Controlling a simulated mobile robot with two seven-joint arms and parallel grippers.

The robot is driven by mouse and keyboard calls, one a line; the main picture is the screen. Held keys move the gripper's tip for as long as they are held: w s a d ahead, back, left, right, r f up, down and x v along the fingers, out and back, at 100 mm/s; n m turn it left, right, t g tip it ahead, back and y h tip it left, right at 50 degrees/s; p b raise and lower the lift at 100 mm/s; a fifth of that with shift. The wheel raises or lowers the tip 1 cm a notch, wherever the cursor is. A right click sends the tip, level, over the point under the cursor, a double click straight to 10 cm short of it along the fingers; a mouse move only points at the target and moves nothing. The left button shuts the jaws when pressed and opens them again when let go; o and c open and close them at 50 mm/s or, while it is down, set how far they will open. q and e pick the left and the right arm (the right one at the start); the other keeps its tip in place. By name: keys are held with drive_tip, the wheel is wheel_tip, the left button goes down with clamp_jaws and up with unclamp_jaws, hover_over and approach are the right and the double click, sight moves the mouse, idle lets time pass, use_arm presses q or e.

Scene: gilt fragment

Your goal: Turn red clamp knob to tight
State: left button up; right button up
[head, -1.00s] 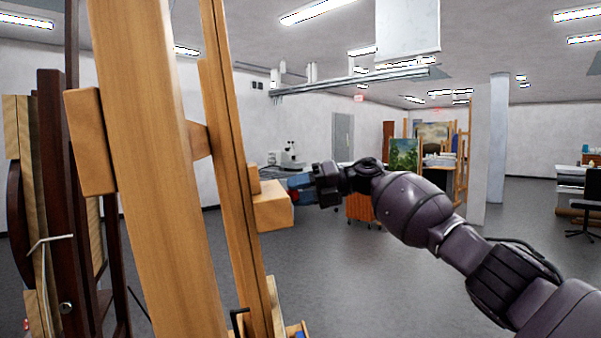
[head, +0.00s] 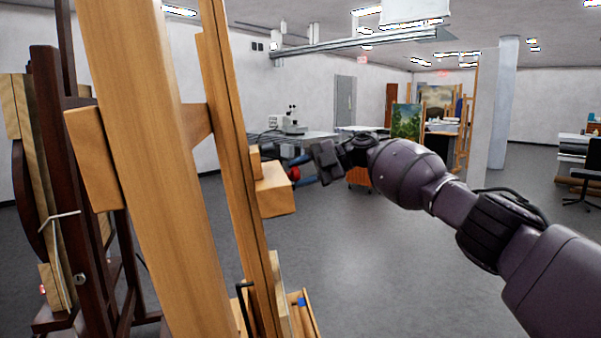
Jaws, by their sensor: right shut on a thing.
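The red clamp knob (head: 294,174) shows as a small red spot at the right side of a wooden block (head: 275,197) on the easel. My right gripper (head: 300,172) reaches in from the right. Its blue fingers are closed on the knob, one above and one below it. The fingers partly cover the knob, and how tight it is cannot be told. My left gripper is not in view.
The wooden easel's posts (head: 160,170) fill the left foreground. A dark wooden easel (head: 85,200) stands behind at far left. Paintings (head: 406,121) and a chair (head: 590,175) are farther back.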

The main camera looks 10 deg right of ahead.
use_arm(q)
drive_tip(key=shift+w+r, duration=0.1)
use_arm(e)
drive_tip(key=m+g, duration=0.1)
drive_tip(key=m, duration=0.3)
drive_tip(key=m+g, duration=0.1)
drive_tip(key=m, duration=0.4)
drive_tip(key=shift+r, duration=0.1)
idle(0.5)
drive_tip(key=o, duration=0.9)
